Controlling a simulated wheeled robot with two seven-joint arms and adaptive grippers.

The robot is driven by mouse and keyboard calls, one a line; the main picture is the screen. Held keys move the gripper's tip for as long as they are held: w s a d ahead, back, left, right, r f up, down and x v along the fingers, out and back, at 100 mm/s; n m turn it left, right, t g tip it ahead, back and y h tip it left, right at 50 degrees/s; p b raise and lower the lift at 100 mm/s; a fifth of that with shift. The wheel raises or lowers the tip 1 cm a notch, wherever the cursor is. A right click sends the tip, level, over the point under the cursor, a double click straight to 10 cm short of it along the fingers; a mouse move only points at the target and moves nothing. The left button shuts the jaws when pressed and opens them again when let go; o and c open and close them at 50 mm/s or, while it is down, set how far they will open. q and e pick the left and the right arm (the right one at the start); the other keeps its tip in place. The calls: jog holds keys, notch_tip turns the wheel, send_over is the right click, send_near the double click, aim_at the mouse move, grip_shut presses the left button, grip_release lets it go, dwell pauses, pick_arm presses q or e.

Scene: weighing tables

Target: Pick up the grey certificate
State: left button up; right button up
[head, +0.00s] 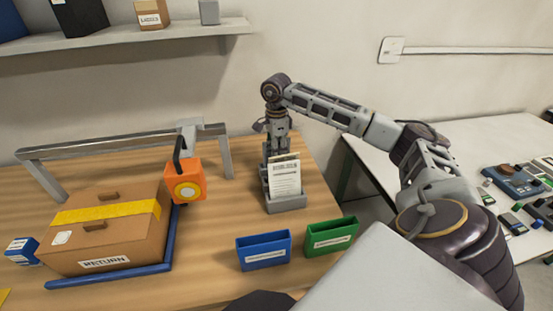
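A grey holder (287,204) stands on the wooden table, with upright printed papers in it. The front paper (286,181) is pale with dark print. A tan edge shows behind its top. I cannot tell which sheet is the grey certificate. My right gripper (281,152) points down at the top of the papers, from behind them as seen here. Its fingertips are largely hidden by the papers, so I cannot tell whether it is open, shut or holding a sheet. My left gripper is not in view.
A blue bin (264,251) and a green bin (331,236) stand in front of the holder. A cardboard box (105,232) lies on a blue-framed platform at left. An orange device (185,181) hangs from a metal rail (120,143). A white table (470,150) is at right.

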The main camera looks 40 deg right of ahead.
grip_shut()
jog(key=shift+r, duration=0.15)
dwell(0.4)
jog(key=shift+r, duration=4.9)
jog(key=shift+r, duration=0.1)
